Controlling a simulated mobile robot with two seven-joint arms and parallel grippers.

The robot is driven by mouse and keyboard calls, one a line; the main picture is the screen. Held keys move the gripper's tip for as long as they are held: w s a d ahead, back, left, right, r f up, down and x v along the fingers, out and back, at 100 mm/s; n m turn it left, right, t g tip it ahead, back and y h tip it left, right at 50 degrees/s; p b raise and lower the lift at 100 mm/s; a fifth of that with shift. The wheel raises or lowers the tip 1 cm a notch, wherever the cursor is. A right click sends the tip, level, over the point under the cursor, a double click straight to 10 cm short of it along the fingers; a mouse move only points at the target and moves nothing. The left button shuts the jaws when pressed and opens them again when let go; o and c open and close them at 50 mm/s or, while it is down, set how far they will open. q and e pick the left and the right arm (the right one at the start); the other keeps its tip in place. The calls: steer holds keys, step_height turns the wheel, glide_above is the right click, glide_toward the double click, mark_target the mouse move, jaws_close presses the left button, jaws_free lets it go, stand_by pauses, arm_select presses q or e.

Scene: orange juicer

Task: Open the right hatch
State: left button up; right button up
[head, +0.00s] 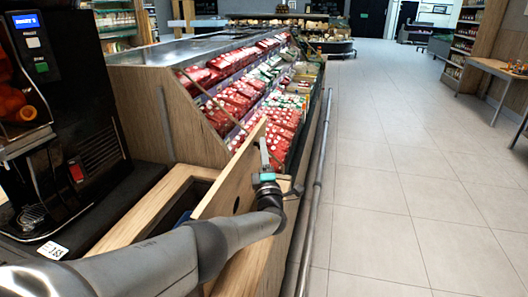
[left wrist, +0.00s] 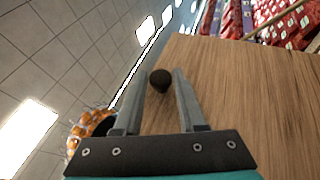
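The right hatch is a wooden panel (head: 226,190) standing steeply tilted up from the wooden counter, with a dark opening showing beside it. My right gripper is not in view.
A black juicer machine (head: 60,100) with oranges stands on the left. A dark opening (head: 193,190) lies in the counter. Behind is a display (head: 240,95) of red packages. A metal rail (head: 312,200) runs along the counter's right side. The tiled floor (head: 410,180) is clear.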

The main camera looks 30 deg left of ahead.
arm_select(q)
steer(key=o, duration=0.3)
steer(key=shift+o, duration=0.4)
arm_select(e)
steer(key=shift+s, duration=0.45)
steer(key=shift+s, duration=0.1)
arm_select(q)
steer(key=p+v, duration=0.5)
steer(key=v, duration=1)
steer(key=shift+p, duration=0.3)
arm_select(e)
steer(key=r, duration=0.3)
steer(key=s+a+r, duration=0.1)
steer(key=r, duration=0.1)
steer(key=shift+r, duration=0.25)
arm_select(q)
steer(key=shift+s+f, duration=0.15)
steer(key=shift+f, duration=0.05)
